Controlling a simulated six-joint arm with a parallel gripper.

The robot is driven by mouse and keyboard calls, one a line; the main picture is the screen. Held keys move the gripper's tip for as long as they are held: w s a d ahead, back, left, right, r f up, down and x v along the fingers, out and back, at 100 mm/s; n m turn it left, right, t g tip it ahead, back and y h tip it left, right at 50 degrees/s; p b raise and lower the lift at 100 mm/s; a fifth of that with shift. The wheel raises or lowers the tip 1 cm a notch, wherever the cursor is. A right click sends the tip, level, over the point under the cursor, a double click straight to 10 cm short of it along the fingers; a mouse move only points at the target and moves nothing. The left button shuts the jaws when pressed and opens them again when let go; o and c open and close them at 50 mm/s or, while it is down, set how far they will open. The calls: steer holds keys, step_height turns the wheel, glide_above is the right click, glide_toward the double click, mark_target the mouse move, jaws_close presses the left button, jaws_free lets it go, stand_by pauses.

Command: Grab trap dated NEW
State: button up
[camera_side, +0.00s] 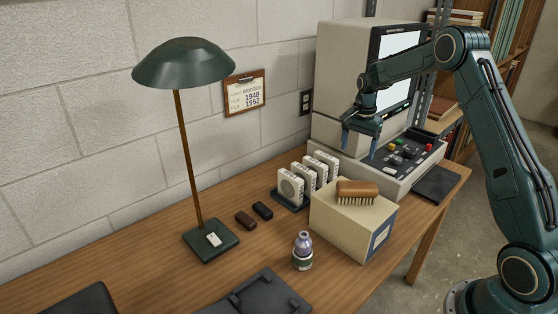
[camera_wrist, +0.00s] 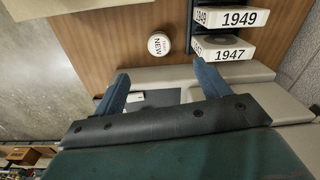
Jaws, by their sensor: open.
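A small round white trap (camera_wrist: 158,44) marked NEW lies on the wooden table in the wrist view. It sits just beyond and between my fingertips in that picture, apart from them. I cannot make it out in the side view. My gripper (camera_side: 359,142) is above the machine's front part in the side view, pointing down. In the wrist view its two blue fingers (camera_wrist: 161,74) are spread wide, with nothing held between them.
White dated boxes (camera_side: 291,187) stand in a dark rack; 1949 and 1947 (camera_wrist: 229,54) show in the wrist view. A carton (camera_side: 345,228) with a brush (camera_side: 357,190) on it stands in front. The machine's control panel (camera_side: 405,154) is beneath my gripper. A green lamp (camera_side: 187,64) stands left.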

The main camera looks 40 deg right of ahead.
steer(key=shift+m, duration=0.6)
steer(key=d+f, duration=0.2)
steer(key=f, duration=0.1)
steer(key=shift+w+d+f, duration=0.15)
steer(key=shift+f, duration=0.15)
steer(key=shift+f, duration=4.35)
steer(key=shift+a+f, duration=0.2)
steer(key=shift+f, duration=2.35)
steer(key=shift+c, duration=0.2)
steer(key=c, duration=1)
